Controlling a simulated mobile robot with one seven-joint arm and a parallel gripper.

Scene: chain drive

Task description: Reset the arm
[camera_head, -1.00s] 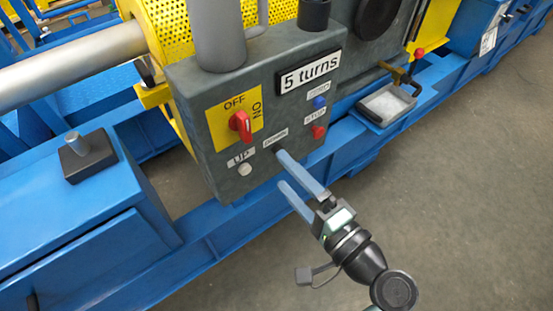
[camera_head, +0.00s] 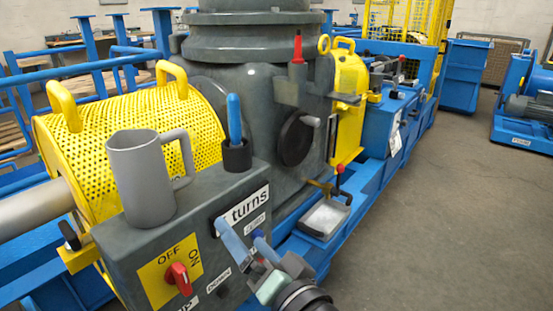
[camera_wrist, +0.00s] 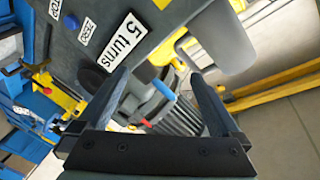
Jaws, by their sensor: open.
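My gripper (camera_head: 238,232) is in the lower middle of the head view, in front of the right part of the grey control box (camera_head: 125,250). Its two blue-grey fingers are apart, with nothing held between them. One finger overlaps the "5 turns" sign (camera_head: 247,207) in that view. In the wrist view, the open gripper (camera_wrist: 158,78) shows both fingers apart. The "5 turns" sign (camera_wrist: 121,43) there is beyond the left finger. Whether a finger touches the box cannot be told.
A grey mug (camera_head: 140,185) and a black cup (camera_head: 237,157) with a blue-handled tool stand on the box. A red OFF/ON switch (camera_head: 179,279) is on its front. A small tray (camera_head: 325,218) sits right of the box. The floor (camera_head: 450,220) at right is clear.

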